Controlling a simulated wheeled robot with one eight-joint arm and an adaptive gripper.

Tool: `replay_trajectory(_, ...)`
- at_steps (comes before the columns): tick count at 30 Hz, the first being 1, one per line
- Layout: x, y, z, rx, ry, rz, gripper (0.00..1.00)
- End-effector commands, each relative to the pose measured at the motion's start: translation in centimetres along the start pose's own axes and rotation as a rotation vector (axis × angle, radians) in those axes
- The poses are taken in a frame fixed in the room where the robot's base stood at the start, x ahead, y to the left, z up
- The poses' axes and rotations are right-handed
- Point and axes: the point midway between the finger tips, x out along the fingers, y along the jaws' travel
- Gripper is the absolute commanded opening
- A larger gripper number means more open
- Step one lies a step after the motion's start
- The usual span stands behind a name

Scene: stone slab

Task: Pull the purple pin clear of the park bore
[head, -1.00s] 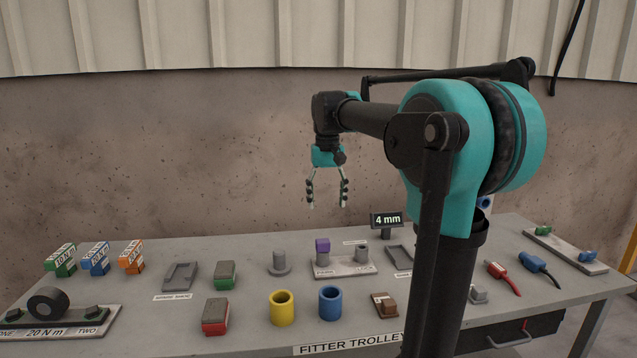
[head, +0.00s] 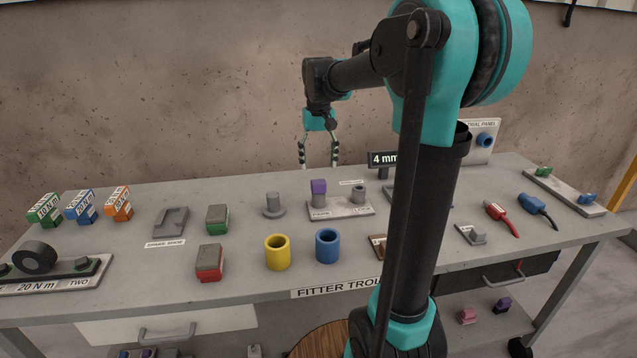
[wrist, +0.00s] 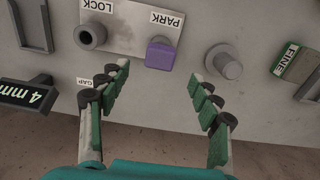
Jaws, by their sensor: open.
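The purple pin (head: 318,187) stands upright at the left end of a light plate (head: 347,210), with its purple head above a grey shank or collar. In the wrist view the purple head (wrist: 160,55) sits just below the PARK label (wrist: 166,20), and it covers the park bore. The grey lock bore (head: 358,194) is at the plate's other end, beside the LOCK label in the wrist view (wrist: 97,6). My gripper (head: 318,166) is open and empty, pointing down above and behind the plate. In the wrist view the pin head lies ahead of and between the spread fingers (wrist: 163,78), apart from both.
A grey flanged peg (head: 273,205) stands left of the plate. A 4 mm sign (head: 383,159) stands behind it to the right. Yellow (head: 277,252) and blue (head: 327,246) cups stand in front. Bare tabletop lies between these things.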

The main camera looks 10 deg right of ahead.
Motion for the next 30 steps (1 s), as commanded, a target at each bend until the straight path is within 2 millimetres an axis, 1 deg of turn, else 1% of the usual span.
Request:
replay_trajectory(1, 1.0, 0.0, -0.1, 0.000, 0.000, 0.000, 0.64)
replay_trajectory(6, 4.0, 0.0, 0.0, 0.000, 0.000, 0.000, 0.64)
replay_trajectory(9, 5.4, 0.0, 0.0, 0.000, 0.000, 0.000, 0.64)
replay_trajectory(13, 6.8, 0.0, 0.0, 0.000, 0.000, 0.000, 0.64)
replay_trajectory(18, 7.7, 0.0, 0.0, 0.000, 0.000, 0.000, 0.64)
replay_trajectory(26, 7.9, 0.0, 0.0, 0.000, 0.000, 0.000, 0.64)
replay_trajectory(27, 7.8, 0.0, 0.0, 0.000, 0.000, 0.000, 0.63)
replay_trajectory(30, 7.8, 0.0, 0.0, 0.000, 0.000, 0.000, 0.50)
